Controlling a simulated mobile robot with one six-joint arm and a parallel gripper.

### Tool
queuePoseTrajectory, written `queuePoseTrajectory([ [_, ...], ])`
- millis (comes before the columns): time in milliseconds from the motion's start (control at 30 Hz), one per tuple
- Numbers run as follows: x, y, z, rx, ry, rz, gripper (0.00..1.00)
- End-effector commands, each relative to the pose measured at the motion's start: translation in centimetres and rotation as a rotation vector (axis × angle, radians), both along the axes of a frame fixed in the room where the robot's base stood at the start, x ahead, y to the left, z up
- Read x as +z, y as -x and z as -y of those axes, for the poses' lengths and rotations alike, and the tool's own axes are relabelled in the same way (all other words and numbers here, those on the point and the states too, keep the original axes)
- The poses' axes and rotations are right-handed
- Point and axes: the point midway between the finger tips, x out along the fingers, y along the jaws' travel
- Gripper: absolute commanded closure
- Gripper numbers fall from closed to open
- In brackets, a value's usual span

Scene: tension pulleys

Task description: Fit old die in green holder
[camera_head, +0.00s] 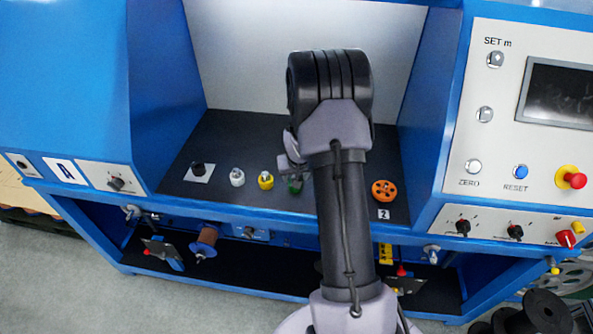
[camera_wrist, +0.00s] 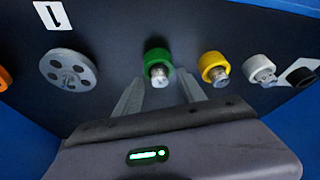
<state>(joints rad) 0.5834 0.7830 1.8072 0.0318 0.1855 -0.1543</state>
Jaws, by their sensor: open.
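The green holder (camera_wrist: 157,57) is a short round ring on the dark shelf, seen near the middle of the wrist view. A small silver metal piece (camera_wrist: 159,76) shows at its near side, like the pieces at the yellow and white holders. I cannot tell which piece is the old die. My gripper (camera_wrist: 160,92) is open, with one finger to each side of the silver piece; contact is not visible. In the head view the green holder (camera_head: 294,187) is partly hidden by my gripper (camera_head: 290,166).
The yellow holder (camera_head: 265,181) and white holder (camera_head: 237,177) stand to the left, then a black knob (camera_head: 198,168) on a white plate. An orange pulley (camera_head: 384,190) lies right. A grey pulley (camera_wrist: 68,70) shows in the wrist view. Blue walls flank the shelf.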

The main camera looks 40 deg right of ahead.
Motion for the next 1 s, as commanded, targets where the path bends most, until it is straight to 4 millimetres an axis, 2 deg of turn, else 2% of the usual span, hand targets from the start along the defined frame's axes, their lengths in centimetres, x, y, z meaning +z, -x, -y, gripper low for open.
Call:
queuePoseTrajectory([
  [167, 3.5, 1.0, -0.6, -0.001, 0.002, 0.004, 0.53],
  [400, 10.9, 3.6, -2.2, 0.0, 0.003, 0.004, 0.53],
  [533, 13.9, 4.7, -2.9, 0.001, 0.002, 0.003, 0.53],
  [700, 15.6, 5.4, -3.3, 0.0, 0.001, 0.002, 0.53],
  [1000, 15.8, 5.5, -3.4, 0.0, 0.001, 0.001, 0.53],
])
